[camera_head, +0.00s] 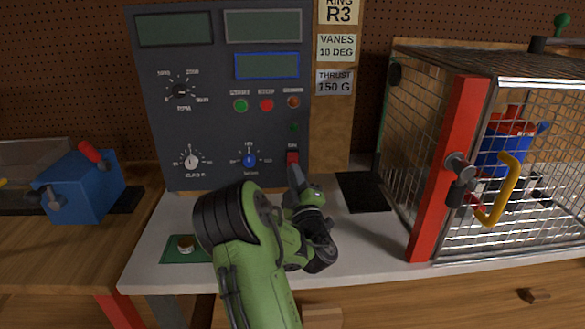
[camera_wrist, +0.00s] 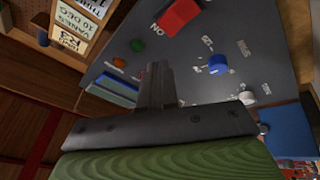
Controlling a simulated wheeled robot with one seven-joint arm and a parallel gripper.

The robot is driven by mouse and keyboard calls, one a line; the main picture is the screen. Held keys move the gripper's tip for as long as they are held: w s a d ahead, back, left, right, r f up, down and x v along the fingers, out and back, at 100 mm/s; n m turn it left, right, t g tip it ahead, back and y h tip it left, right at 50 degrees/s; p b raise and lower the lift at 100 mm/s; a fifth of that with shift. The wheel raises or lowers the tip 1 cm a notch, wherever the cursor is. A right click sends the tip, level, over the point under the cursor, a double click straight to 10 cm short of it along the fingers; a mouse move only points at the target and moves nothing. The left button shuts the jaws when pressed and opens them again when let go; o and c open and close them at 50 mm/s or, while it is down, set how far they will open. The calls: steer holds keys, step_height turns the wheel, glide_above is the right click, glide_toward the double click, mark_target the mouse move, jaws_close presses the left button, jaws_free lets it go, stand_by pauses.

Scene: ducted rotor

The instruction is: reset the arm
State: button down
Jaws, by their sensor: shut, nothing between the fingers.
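My green arm rises from the bottom centre of the head view, in front of the grey control panel (camera_head: 222,100). My gripper (camera_head: 296,175) points up at the panel's lower right, close to the red rocker switch (camera_head: 292,158). In the wrist view my gripper (camera_wrist: 157,75) is shut with nothing between its fingers, and the red switch (camera_wrist: 178,15) lies beyond the fingertips. I cannot tell whether the fingers touch the switch or panel. The blue knob (camera_head: 249,160) is just left of the gripper; it also shows in the wrist view (camera_wrist: 217,64).
A wire cage (camera_head: 520,215) with a red post (camera_head: 445,170) and yellow handle (camera_head: 500,190) stands at right, a blue and red device inside. A blue box (camera_head: 80,187) sits at left. A green pad (camera_head: 172,255) and black mat (camera_head: 362,192) lie on the white bench (camera_head: 370,250).

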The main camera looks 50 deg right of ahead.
stand_by(0.3)
steer(key=a+f+m+g+y, duration=0.2)
steer(key=a+m+g+y, duration=0.6)
steer(key=a, duration=1.2)
steer(key=s+a+f+n+g+y, duration=0.25)
steer(key=s+a+n+y, duration=0.3)
steer(key=s+a, duration=1.2)
step_height(320, 180, up, 14)
steer(key=w+a+p, duration=0.1)
steer(key=w+p, duration=0.1)
steer(key=p, duration=1.1)
steer(key=shift+f+m+g+y+p, duration=0.15)
steer(key=shift+m+g+y+p, duration=0.15)
steer(key=shift+m+g+y, duration=0.05)
steer(key=shift+s, duration=0.1)
